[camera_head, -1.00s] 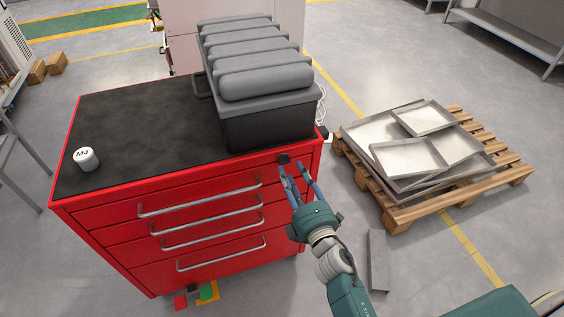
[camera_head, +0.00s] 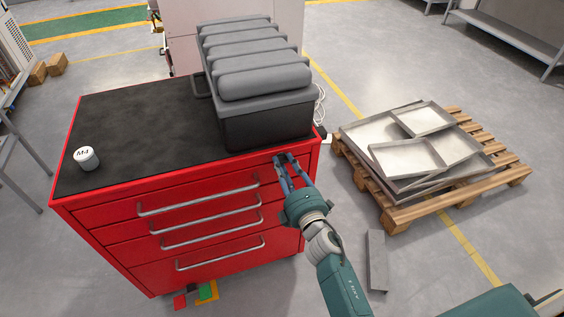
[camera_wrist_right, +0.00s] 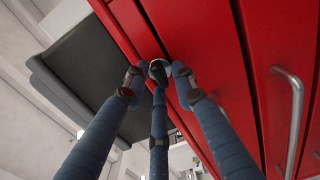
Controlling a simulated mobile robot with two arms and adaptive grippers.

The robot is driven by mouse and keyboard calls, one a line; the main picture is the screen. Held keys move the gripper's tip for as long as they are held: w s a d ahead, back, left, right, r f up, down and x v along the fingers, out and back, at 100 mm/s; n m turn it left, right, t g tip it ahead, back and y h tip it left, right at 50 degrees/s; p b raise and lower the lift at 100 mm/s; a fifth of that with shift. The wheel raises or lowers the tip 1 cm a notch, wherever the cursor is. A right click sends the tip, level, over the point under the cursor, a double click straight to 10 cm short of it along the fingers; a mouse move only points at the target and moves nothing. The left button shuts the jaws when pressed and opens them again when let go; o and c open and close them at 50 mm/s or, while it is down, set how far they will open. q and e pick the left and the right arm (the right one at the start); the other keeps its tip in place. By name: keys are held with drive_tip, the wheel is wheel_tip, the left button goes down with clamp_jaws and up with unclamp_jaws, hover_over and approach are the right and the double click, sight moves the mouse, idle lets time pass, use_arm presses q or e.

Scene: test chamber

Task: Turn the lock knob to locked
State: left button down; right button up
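The lock knob (camera_wrist_right: 157,68) is a small dark and silver piece on the upper right front of the red cabinet (camera_head: 150,290). In the head view the fingertips of my right gripper (camera_head: 287,161) partly cover it. In the right wrist view my right gripper (camera_wrist_right: 158,78) has its fingers spread around the knob, one to each side and one below. Narrow gaps seem to show beside the knob, and I cannot tell whether any finger touches it. The knob's lock marking is not readable. My left gripper is not in view.
A dark grey bin with ribbed grey pieces (camera_head: 265,85) stands on the cabinet top, above the knob. A white M4 jar (camera_head: 86,158) stands at the left. Drawer handles (camera_head: 200,196) stick out from the front. A pallet with metal trays (camera_head: 385,208) lies at the right.

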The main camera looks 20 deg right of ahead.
drive_tip(key=shift+o, duration=0.4)
drive_tip(key=shift+a+f, duration=0.1)
drive_tip(key=shift+a, duration=0.05)
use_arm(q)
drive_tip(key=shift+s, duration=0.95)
use_arm(e)
drive_tip(key=s, duration=1.1)
drive_tip(key=shift+s+d+r, duration=0.25)
drive_tip(key=shift+s+d, duration=0.1)
drive_tip(key=shift+d, duration=0.1)
